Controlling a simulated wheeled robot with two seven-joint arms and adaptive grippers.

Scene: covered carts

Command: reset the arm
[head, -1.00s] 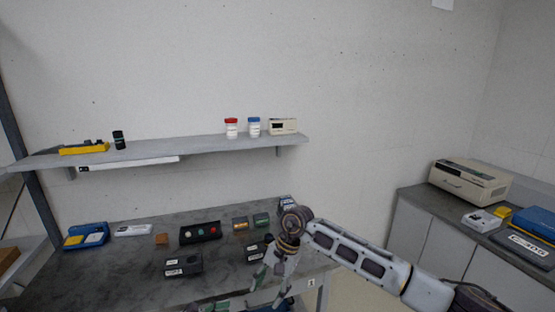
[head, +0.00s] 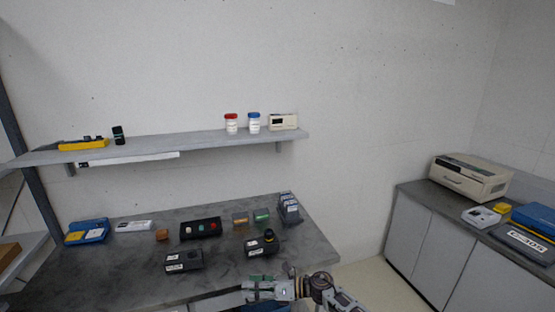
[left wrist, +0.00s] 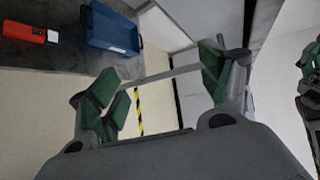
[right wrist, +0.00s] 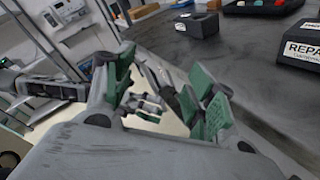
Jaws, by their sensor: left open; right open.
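My right arm shows at the bottom of the head view, low by the front edge of the grey workbench (head: 120,275). Its gripper (head: 262,288) points left, with green pads, and is open. In the right wrist view the right gripper (right wrist: 160,95) has its green-padded fingers spread with nothing held; the bench surface is beyond and to the right. My left gripper is not clearly seen in the head view. In the left wrist view the left gripper (left wrist: 155,82) is open and empty, with floor and wall beyond its fingers.
Several small boxes and devices stand on the bench, including a black box with coloured buttons (head: 200,229). A wall shelf (head: 190,146) holds two jars. A side counter (head: 425,192) carries a beige machine (head: 470,177). A blue bin (left wrist: 110,28) shows in the left wrist view.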

